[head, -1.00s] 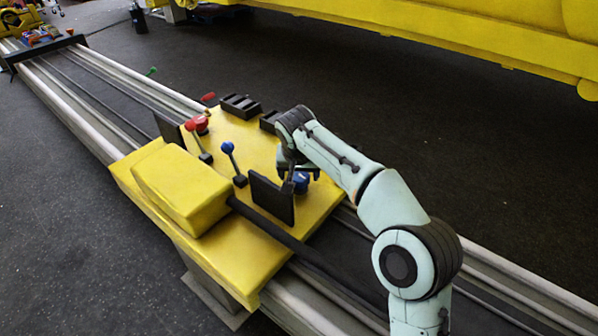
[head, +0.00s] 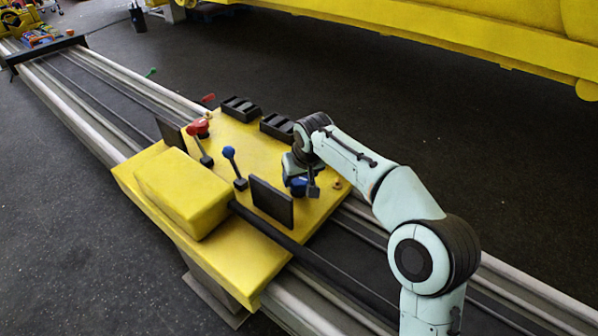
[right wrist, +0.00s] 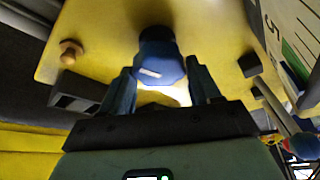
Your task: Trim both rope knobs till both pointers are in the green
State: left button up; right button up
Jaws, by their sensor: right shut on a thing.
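The blue knob (head: 298,187) sits on the near right part of the yellow deck (head: 245,135). In the right wrist view the faceted blue knob (right wrist: 160,62) has a white mark and lies between the fingers. My right gripper (right wrist: 163,82) is shut on it; the arm partly hides this in the head view. The red knob (head: 198,128) stands at the deck's far end. Two dark upright panels, a near one (head: 271,203) and a far one (head: 170,134), show no dial in the head view. A white scale (right wrist: 292,35) with a green band shows in the right wrist view; I cannot make out its pointer. My left gripper is out of view.
A blue-ball lever (head: 229,153) rises left of the near panel. A yellow box (head: 182,190) covers the deck's left side. Two black trays, one (head: 240,108) beside the other (head: 277,127), line the far edge. A small peg (head: 336,184) stands right of the blue knob.

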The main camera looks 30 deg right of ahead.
jog(key=n+p, duration=0.1)
jog(key=n, duration=0.1)
jog(key=n+y+p, duration=0.1)
jog(key=shift+d+r+n, duration=0.2)
jog(key=shift+n, duration=0.2)
jog(key=n+y+p, duration=0.1)
jog(key=n+p, duration=0.1)
jog(key=shift+w+n, duration=0.1)
jog(key=shift+n, duration=0.2)
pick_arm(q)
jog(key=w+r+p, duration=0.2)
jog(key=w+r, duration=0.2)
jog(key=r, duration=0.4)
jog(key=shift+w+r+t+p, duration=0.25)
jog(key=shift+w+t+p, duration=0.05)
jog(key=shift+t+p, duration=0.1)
pick_arm(e)
jog(key=shift+d+f+n+g+y, duration=0.1)
jog(key=shift+n+g+y, duration=0.3)
jog(key=shift+n, duration=0.8)
jog(key=shift+n+g+y, duration=0.2)
jog(key=shift+n+y, duration=0.4)
jog(key=shift+n, duration=0.6)
jog(key=o, duration=1)
jog(key=shift+o, duration=0.2)
